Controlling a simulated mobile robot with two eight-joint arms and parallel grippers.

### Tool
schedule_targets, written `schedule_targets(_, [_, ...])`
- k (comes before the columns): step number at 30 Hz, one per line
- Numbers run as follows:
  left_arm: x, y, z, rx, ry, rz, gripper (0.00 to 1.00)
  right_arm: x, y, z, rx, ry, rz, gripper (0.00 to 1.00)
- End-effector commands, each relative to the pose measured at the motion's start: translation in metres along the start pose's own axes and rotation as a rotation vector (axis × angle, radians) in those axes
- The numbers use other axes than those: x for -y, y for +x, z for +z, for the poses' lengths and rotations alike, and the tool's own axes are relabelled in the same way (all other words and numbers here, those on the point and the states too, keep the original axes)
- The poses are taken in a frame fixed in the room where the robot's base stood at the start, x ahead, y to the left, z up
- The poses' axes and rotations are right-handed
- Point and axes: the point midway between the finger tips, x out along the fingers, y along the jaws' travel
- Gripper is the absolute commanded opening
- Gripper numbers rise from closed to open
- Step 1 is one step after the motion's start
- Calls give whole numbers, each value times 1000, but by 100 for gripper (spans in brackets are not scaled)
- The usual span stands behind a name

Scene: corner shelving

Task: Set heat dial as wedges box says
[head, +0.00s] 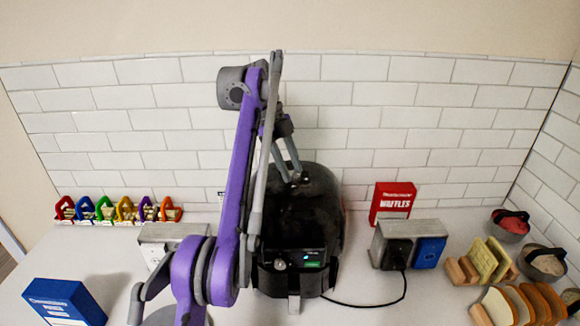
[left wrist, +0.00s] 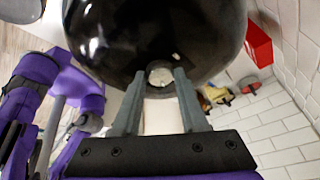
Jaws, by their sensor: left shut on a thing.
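A black rounded air fryer (head: 318,215) stands on the counter by the back wall, with a small lit panel (head: 312,258) on its front. My left gripper (head: 297,177) reaches down to the top of it. In the left wrist view, its fingertips (left wrist: 162,74) close on the sides of a small pale round dial (left wrist: 160,77) on the black shell. The dial's marks are too small to read. A blue box (head: 65,302) stands at front left; its print is unreadable. A red box (head: 393,202) reads "WAFFLES". I cannot tell which box is for wedges. My right gripper is out of view.
A grey socket block (head: 408,232) holds a black plug, whose cord runs to the fryer. Bread slices in racks (head: 520,305) and two bowls (head: 511,226) stand at right. Several coloured clips (head: 118,210) line the back left. My left arm hides part of the middle counter.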

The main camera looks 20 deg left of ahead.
Motion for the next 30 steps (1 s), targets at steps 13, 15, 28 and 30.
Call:
schedule_targets(13, [0, 1, 1, 0, 13, 8, 0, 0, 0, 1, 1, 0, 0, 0])
schedule_targets(15, [0, 1, 1, 0, 13, 8, 0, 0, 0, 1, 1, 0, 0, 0])
schedule_targets(28, [0, 1, 0, -1, 13, 7, 73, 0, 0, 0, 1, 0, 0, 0])
schedule_targets(30, [0, 1, 0, -1, 13, 7, 73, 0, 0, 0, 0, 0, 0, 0])
